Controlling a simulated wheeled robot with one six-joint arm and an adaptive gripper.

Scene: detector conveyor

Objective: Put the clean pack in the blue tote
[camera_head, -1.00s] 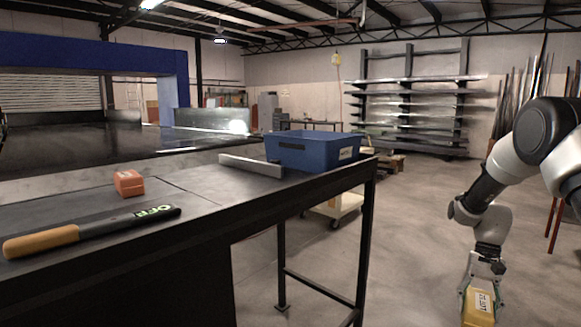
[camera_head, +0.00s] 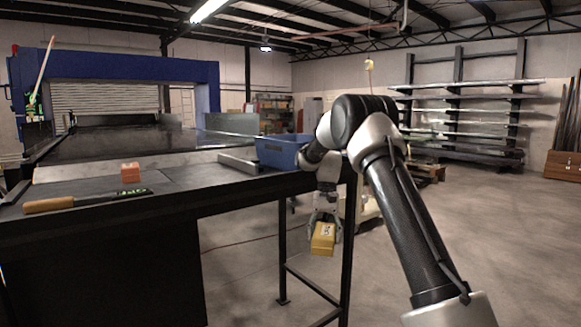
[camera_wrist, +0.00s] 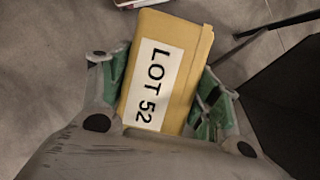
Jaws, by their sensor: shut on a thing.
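My gripper (camera_head: 325,219) is shut on a yellow pack (camera_head: 322,240) and holds it in the air below the table top, in front of the table's right end. In the wrist view the yellow pack (camera_wrist: 183,75) sits between the green fingertips, with a white label reading "LOT 52". The blue tote (camera_head: 272,152) stands at the right end of the table top, partly hidden behind my arm. Its inside cannot be seen.
The dark table (camera_head: 200,185) carries an orange block (camera_head: 130,171), a wooden-handled paddle (camera_head: 50,205) and a low metal bar (camera_head: 238,163) beside the tote. A wheeled dolly (camera_head: 366,208) stands behind the table leg. Open floor lies to the right.

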